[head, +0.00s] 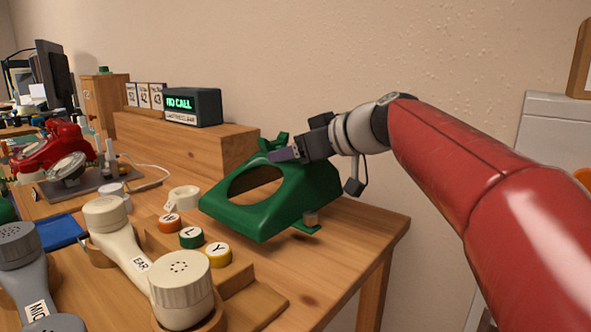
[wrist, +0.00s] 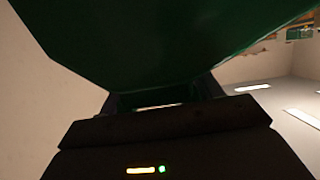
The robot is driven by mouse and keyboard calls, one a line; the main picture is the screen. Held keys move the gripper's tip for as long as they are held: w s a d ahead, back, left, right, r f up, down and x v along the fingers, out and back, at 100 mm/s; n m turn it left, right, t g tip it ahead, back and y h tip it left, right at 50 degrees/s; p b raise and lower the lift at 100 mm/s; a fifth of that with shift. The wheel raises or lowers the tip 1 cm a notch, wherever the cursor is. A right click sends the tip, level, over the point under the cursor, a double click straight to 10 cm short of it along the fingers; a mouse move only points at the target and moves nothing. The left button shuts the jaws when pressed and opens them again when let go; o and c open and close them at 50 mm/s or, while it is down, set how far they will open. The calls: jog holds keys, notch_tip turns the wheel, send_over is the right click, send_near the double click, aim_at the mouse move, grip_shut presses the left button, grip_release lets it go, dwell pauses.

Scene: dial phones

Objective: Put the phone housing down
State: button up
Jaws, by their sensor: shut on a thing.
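The green phone housing (head: 297,205) is in the head view, with a large round opening in its sloped front. It is tilted over the right part of the wooden table (head: 378,221). My gripper (head: 284,154) is shut on the housing at its upper back edge, by the cradle prongs. A small wooden block and a green flat piece show under its right end; I cannot tell whether the housing touches them. In the wrist view the housing (wrist: 170,40) fills the top as a dark green mass, and the fingertips are mostly hidden in shadow.
A white handset (head: 135,262) marked EAR lies at the front, with lettered round caps (head: 191,237) beside it. A wooden shelf block with a "NO CALL" display (head: 193,106) stands behind. A red phone (head: 52,150) is at the left. The right table corner is bare.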

aim_at(312, 186)
jog(key=shift+f, duration=1.4)
jog(key=shift+f+b, duration=0.15)
jog(key=shift+b, duration=0.25)
jog(key=o, duration=1.3)
jog(key=shift+o, duration=0.2)
jog(key=shift+s+d+r, duration=0.1)
jog(key=shift+d+r, duration=0.05)
jog(key=shift+r, duration=0.1)
jog(key=v, duration=0.7)
